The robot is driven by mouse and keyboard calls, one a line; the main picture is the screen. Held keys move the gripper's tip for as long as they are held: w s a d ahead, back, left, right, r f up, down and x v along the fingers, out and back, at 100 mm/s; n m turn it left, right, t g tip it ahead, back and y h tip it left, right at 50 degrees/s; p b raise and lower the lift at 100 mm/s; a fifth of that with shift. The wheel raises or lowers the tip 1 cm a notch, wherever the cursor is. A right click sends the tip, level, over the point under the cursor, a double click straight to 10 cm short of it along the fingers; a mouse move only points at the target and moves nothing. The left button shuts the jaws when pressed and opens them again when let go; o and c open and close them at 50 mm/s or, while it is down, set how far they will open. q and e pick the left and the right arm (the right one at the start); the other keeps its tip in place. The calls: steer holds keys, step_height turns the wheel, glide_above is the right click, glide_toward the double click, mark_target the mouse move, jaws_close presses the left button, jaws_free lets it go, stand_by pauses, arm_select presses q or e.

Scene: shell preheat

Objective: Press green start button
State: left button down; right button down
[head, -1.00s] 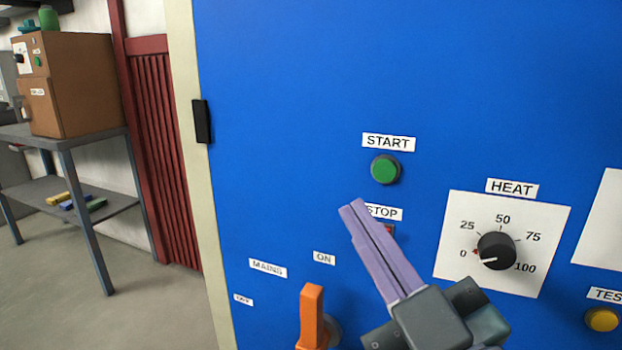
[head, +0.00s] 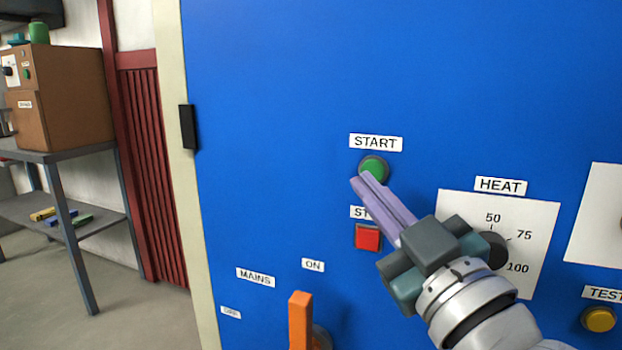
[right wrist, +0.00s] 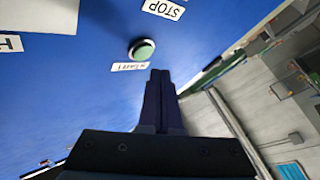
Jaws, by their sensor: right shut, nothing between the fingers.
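The green start button (head: 374,168) is on the blue panel (head: 290,90), just under the START label (head: 376,143). My right gripper (head: 361,181) is shut and empty, with its purple fingertips overlapping the lower edge of the button in the head view. In the right wrist view the button (right wrist: 143,49) shows up and left of the shut fingertips (right wrist: 160,74), with a gap between them in the picture. I cannot tell whether they touch the panel. My left gripper is not in view.
The red stop button (head: 367,237) is below, beside my right fingers. The HEAT dial (head: 494,250) is partly hidden by my right gripper. An orange mains handle (head: 300,320) sticks out at lower left, and a yellow test button (head: 599,319) is at lower right.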

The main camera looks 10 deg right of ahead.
steer(key=shift+w+d, duration=0.3)
steer(key=shift+w, duration=0.15)
stand_by(0.6)
stand_by(0.8)
stand_by(0.4)
steer(key=shift+w+d, duration=0.25)
steer(key=shift+w, duration=0.1)
